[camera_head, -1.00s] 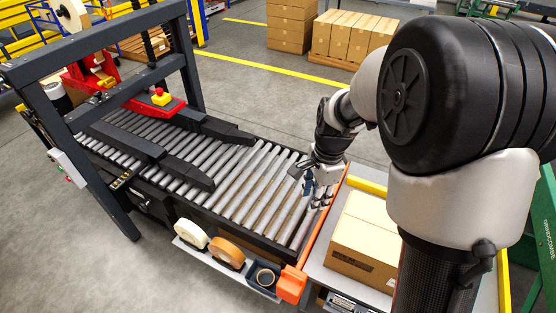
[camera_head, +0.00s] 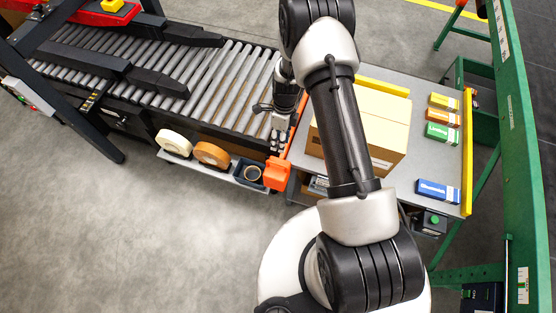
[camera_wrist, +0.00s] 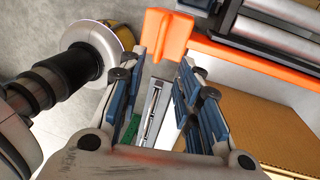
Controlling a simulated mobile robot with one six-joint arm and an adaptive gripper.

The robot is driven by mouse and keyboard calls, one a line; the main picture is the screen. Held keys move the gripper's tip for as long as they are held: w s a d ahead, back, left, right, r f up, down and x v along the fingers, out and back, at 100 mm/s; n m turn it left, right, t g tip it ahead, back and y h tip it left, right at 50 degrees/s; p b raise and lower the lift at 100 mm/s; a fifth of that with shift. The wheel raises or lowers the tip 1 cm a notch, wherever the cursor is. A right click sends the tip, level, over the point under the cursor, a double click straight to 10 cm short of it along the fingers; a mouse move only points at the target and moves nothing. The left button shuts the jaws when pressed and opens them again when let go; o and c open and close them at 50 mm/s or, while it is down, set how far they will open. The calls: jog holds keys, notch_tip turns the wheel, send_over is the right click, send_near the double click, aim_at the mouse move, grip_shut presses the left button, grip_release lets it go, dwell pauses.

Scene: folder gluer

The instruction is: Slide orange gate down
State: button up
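The orange gate is a bar along the right end of the roller conveyor, with a blocky orange handle (camera_head: 278,173) at its near end. The bar (camera_wrist: 262,57) and handle also show large at the top of the wrist view. Nothing is held. I cannot tell whether a finger touches the handle.
The roller conveyor (camera_head: 225,88) lies left of the gate. A side table (camera_head: 407,190) on the right holds a cardboard box (camera_head: 385,115) and several small cartons. Tape rolls (camera_head: 211,154) sit on a shelf below the conveyor. A green frame (camera_head: 515,140) stands at right.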

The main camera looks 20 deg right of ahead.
jog(key=b, duration=0.2)
send_over(278, 160)
jog(key=s, duration=0.3)
jog(key=f, duration=0.7)
jog(key=a+f, duration=0.1)
jog(key=f, duration=0.3)
jog(key=shift+c, duration=0.2)
grip_shut()
